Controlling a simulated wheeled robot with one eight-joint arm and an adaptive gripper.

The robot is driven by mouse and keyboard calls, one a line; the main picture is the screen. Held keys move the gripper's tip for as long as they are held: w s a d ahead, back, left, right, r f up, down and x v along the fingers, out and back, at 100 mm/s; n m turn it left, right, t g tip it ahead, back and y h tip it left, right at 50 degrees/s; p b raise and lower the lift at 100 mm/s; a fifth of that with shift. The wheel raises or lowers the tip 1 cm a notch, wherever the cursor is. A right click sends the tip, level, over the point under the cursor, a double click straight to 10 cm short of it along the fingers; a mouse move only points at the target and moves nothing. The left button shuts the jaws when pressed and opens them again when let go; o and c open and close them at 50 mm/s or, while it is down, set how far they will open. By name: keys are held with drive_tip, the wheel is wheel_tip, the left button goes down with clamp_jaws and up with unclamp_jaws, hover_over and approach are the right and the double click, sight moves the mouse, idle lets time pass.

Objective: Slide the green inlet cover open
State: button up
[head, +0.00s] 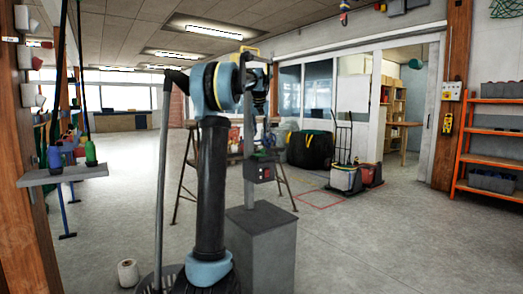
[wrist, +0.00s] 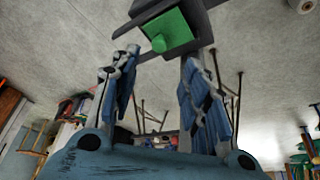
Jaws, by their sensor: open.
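The green inlet cover (wrist: 172,30) is a bright green square panel on a dark grey housing (wrist: 205,14), at the top of the wrist view. A small green knob (wrist: 158,43) sticks out near its lower left corner. My gripper (wrist: 168,54) is open and empty, its two blue ribbed fingers apart and pointing up the picture towards the cover. The cover shows beyond the gap between the fingertips; I see no contact. In the head view my arm hides most of this area, and I cannot make out the cover there.
In the head view, a grey pedestal (head: 260,245) stands just right of my arm, with a small control box (head: 262,172) above it. A trestle (head: 186,178) stands behind. A white roll (head: 128,272) lies on the floor at left. An orange shelf (head: 490,130) is at right. Open floor lies between.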

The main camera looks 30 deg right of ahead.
drive_tip(key=x, duration=1)
drive_tip(key=shift+f, duration=0.1)
clamp_jaws()
